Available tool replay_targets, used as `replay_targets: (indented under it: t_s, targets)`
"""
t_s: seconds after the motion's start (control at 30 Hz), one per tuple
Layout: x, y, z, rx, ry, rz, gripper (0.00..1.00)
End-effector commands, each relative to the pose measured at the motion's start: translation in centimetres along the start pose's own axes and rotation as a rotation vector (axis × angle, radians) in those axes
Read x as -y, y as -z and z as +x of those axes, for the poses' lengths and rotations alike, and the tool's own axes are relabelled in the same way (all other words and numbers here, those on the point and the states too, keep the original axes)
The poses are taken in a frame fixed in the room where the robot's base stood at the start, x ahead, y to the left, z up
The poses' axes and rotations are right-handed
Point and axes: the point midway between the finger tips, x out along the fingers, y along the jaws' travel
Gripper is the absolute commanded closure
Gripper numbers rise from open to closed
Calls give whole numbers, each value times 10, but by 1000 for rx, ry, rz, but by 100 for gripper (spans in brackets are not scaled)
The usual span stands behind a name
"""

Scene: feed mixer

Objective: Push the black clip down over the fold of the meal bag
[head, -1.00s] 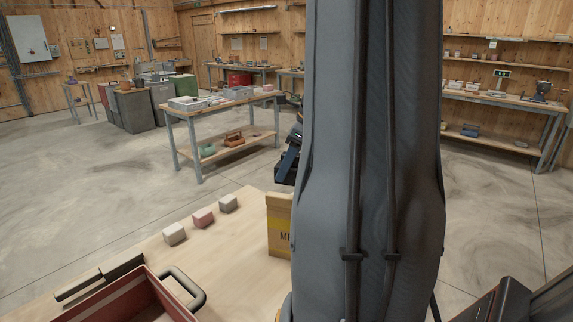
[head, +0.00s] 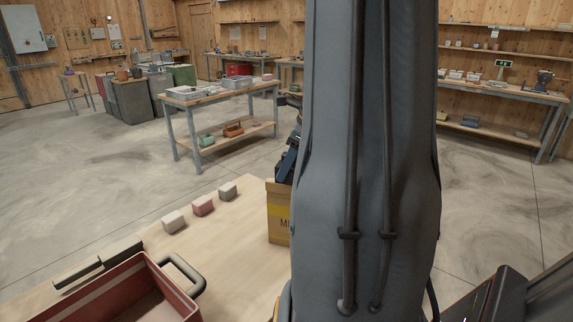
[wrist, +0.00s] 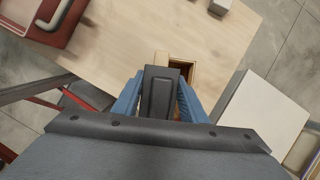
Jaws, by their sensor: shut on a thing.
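The meal bag (head: 279,222) is tan with a yellow band and stands upright on the wooden table in the head view; my arm hides its right part. In the wrist view its light brown top edges (wrist: 176,55) show just beyond the clip. The black clip (wrist: 160,94) sits between the blue fingers of my gripper (wrist: 158,100), which is shut on it. In the head view my gripper (head: 287,165) is at the bag's top, partly hidden by my arm. I cannot tell whether the clip touches the fold.
On the pale table (head: 150,265) stand a white block (head: 173,222), a red block (head: 203,205) and a grey block (head: 228,192), left of the bag. A red box (head: 130,290) with a dark handle is at the front left. The tabletop between is clear.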

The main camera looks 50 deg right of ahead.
Motion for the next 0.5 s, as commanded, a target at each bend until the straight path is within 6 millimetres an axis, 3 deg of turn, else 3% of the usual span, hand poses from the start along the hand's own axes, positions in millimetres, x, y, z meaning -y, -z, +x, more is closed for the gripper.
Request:
replay_targets:
  t_s: [0.5]
  targets:
    - [0, 9, 22, 0, 0, 0, 83]
